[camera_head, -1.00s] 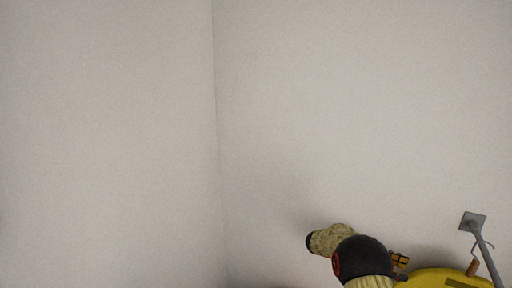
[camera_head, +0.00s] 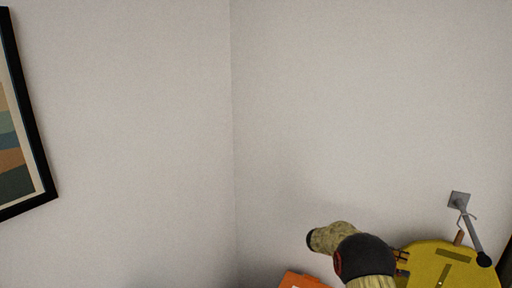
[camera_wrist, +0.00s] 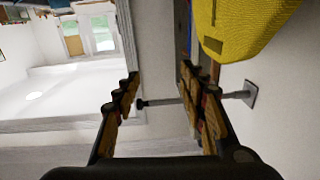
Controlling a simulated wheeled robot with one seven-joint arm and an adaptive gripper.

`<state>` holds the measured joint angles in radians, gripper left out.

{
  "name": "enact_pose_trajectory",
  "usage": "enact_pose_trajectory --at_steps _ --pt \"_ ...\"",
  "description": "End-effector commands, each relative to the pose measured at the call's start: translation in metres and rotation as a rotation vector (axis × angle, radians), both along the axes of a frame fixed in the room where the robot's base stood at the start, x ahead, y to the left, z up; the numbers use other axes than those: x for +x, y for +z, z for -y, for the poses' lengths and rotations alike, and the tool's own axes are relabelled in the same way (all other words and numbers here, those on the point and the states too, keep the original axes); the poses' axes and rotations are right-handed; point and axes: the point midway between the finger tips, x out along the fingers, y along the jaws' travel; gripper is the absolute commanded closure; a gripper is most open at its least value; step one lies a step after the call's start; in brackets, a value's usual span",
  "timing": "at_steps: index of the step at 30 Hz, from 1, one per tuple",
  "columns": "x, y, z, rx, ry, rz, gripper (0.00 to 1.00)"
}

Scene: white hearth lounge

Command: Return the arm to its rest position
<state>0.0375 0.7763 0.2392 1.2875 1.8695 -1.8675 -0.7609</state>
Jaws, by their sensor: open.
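My gripper (camera_wrist: 160,105) shows in the wrist view with its two fingers spread apart and nothing between them. Behind the gap, a grey wall bracket with a rod crosses the view. In the head view my arm's black and mottled links stand at the lower right, in front of the wall. The gripper itself is mostly hidden behind them there; only a small part of a finger (camera_head: 401,262) shows beside the yellow object.
A yellow object (camera_head: 440,266) hangs at the lower right below a grey wall bracket (camera_head: 459,200); it also shows in the wrist view (camera_wrist: 240,28), close to a finger. An orange thing (camera_head: 300,281) is at the bottom edge. A framed picture (camera_head: 45,190) hangs left.

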Motion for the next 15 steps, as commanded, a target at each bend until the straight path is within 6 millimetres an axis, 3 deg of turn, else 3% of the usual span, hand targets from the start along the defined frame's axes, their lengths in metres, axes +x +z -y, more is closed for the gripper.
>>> enact_pose_trajectory --at_steps 8,15 --pt "0.027 0.013 0.014 0.001 0.164 0.1 0.58" --pt "0.066 0.037 0.022 0.011 0.398 0.221 0.58"
